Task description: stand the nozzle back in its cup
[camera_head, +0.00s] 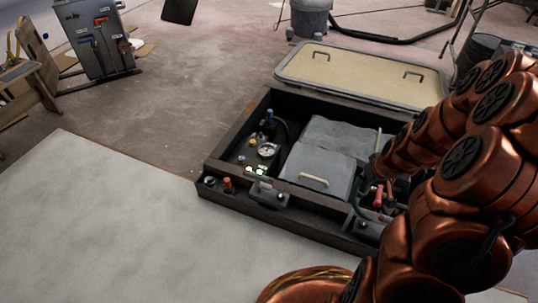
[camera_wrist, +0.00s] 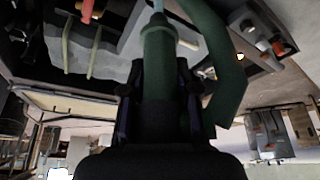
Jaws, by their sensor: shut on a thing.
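The nozzle (camera_wrist: 157,65) is a dark green body with a pale tip. It stands out between the fingers of my gripper (camera_wrist: 160,85) in the wrist view, and my gripper is shut on it. A thick green hose (camera_wrist: 226,60) bends round at the right of the nozzle. In the head view a green hose loop (camera_head: 357,200) shows at the right end of the dark fitout box (camera_head: 245,125), beside my arm. My arm hides most of the nozzle there. I cannot make out the cup clearly in either view.
Grey padded blocks (camera_head: 318,172) with a pale handle fill the box middle. A gauge (camera_head: 267,150) and several small fittings stand at its left. Red-handled parts (camera_head: 378,197) crowd its right end. A beige hatch panel (camera_head: 360,75) lies behind. The pale floor sheet at left is clear.

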